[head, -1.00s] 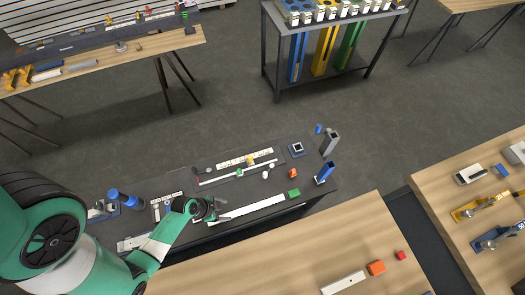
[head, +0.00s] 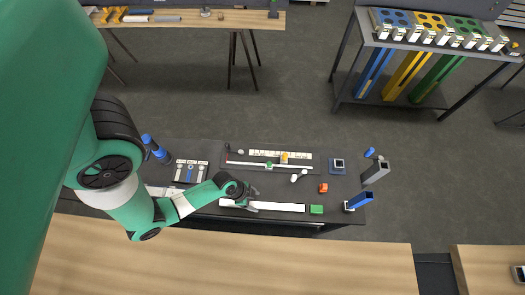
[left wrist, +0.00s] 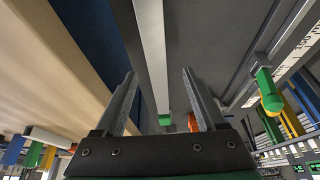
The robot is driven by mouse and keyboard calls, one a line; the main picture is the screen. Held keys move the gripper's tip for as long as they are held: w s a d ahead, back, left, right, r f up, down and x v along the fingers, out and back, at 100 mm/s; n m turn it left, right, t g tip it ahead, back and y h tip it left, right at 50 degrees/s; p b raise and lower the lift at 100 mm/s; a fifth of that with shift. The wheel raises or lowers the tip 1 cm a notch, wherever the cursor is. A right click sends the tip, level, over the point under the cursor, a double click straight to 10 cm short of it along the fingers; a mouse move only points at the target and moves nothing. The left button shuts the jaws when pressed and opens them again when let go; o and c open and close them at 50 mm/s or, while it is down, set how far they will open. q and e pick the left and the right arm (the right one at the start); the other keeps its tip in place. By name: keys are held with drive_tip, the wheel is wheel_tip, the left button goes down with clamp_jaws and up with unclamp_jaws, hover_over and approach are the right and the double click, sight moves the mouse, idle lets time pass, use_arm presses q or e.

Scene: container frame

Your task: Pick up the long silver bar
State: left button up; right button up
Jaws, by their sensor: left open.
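The long silver bar (head: 278,207) lies flat on the dark workbench, near its front edge. It looks pale, almost white, in the head view. My left gripper (head: 251,196) is at the bar's left part, and the gripper and wrist hide some of it. In the left wrist view the bar (left wrist: 152,50) runs lengthwise between the two open fingers (left wrist: 158,85), with a gap on each side. A green block (head: 316,209) sits at the bar's right end; it also shows in the left wrist view (left wrist: 165,119). My right gripper is not in view.
Behind the bar lie a thin rail with a green slider (head: 269,166) and a white marked strip (head: 262,154). An orange block (head: 323,188) and a blue upright holder (head: 359,200) stand to the right. A wooden table (head: 230,270) is in front.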

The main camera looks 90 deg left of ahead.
sight(262, 205)
use_arm(q)
drive_tip(key=x, duration=0.1)
drive_tip(key=b+x, duration=0.1)
drive_tip(key=x, duration=0.3)
drive_tip(key=shift+w+d, duration=0.2)
drive_tip(key=shift+d, duration=0.1)
drive_tip(key=shift+r, duration=0.1)
clamp_jaws()
